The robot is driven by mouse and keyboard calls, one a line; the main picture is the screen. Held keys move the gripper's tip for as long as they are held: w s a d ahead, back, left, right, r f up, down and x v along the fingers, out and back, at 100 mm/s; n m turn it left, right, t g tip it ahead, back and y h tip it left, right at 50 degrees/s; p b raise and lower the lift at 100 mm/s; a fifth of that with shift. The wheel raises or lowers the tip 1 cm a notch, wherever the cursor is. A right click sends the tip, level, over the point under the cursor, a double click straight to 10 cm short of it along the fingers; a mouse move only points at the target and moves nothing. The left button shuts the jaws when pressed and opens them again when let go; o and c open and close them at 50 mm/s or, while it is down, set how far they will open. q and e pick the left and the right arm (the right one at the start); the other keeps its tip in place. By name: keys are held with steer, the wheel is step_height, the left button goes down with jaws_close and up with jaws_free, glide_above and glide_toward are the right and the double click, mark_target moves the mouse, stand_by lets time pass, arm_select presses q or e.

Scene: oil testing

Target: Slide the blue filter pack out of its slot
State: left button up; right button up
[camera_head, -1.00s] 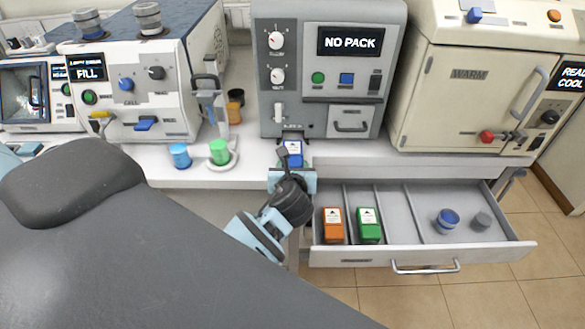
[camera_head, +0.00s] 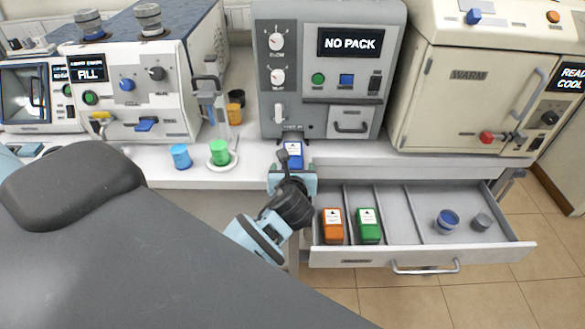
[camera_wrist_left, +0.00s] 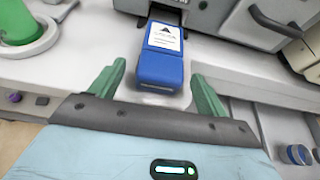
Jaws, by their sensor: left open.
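The blue filter pack (camera_head: 294,154) with a white label lies at the lower front of the grey machine (camera_head: 264,100), whose screen reads NO PACK. In the left wrist view, the pack (camera_wrist_left: 162,62) points out toward me from the dark slot mouth (camera_wrist_left: 160,10); whether its far end is still inside I cannot tell. My left gripper (camera_head: 291,173) is at the near end of the pack. In the wrist view its green fingers (camera_wrist_left: 158,72) are open, one on each side of the pack's near end, with gaps visible. My right gripper is not in view.
An open drawer (camera_head: 410,257) below holds an orange pack (camera_head: 333,224), a green pack (camera_head: 368,224) and two small round items. A blue cup (camera_head: 181,156) and a green cup (camera_head: 219,152) stand on the counter to the left. The warming oven (camera_head: 465,95) stands right.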

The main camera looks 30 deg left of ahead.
arm_select(q)
steer(key=v, duration=0.7)
steer(key=shift+s, duration=0.15)
stand_by(0.3)
steer(key=s+d+f+n+g+h, duration=0.1)
steer(key=s+d+f+n+h, duration=0.2)
steer(key=s+f+n, duration=0.4)
steer(key=s+d+f+n+h, duration=0.25)
steer(key=f+n, duration=0.25)
steer(key=f, duration=0.4)
steer(key=s+f+n+h, duration=0.1)
steer(key=s+f+n, duration=0.2)
steer(key=s+n, duration=0.4)
steer(key=s+d+f+n+h, duration=0.1)
steer(key=s+f+n+h, duration=0.1)
steer(key=s+f+n, duration=0.2)
steer(key=s+n, duration=0.3)
steer(key=n, duration=0.1)
steer(key=shift+d+n+g, duration=0.2)
steer(key=shift+n+g, duration=0.2)
